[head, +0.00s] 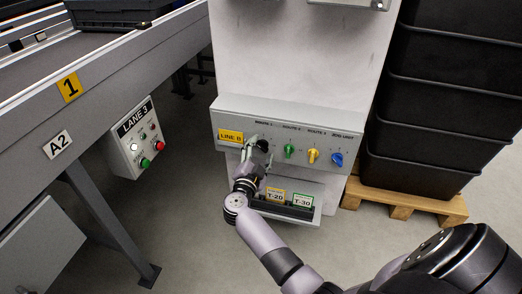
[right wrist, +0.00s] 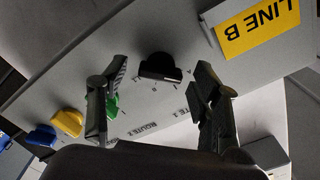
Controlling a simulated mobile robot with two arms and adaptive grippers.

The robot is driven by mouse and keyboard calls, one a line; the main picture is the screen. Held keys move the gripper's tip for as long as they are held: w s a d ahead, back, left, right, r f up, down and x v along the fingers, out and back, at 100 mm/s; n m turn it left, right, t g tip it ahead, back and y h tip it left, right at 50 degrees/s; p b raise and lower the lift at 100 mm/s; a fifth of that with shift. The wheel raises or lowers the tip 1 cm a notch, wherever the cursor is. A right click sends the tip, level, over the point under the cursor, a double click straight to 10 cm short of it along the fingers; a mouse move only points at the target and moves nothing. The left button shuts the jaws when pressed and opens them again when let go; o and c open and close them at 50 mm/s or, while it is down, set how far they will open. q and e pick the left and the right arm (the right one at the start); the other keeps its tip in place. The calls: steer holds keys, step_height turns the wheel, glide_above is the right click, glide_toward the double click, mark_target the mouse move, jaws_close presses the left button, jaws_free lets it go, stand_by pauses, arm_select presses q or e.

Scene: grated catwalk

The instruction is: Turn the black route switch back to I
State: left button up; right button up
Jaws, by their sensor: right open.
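The black route switch (right wrist: 161,67) shows in the right wrist view on the grey front of the control panel (head: 196,100). It sits between the two fingers of my right gripper (right wrist: 162,72), with a visible gap on either side. Which mark its handle points to I cannot tell. In the head view my right gripper (head: 257,152) is at the left part of the panel, just right of the yellow LINE B label (head: 231,136), and largely covers the black switch. My right gripper is open. My left gripper is not in view.
Green (head: 289,151), yellow (head: 313,155) and blue (head: 337,159) switches line the panel to the right. A tray with T-20 and T-30 cards (head: 302,200) is below. A LANE 3 box (head: 136,139) hangs left; stacked black crates (head: 430,140) stand right.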

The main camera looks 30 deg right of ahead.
steer(key=c, duration=1.2)
steer(key=shift+o, duration=0.2)
steer(key=shift+m, duration=0.3)
steer(key=m+p, duration=0.1)
steer(key=m, duration=0.2)
steer(key=shift+m, duration=2.5)
steer(key=o, duration=1.2)
steer(key=shift+c, duration=0.2)
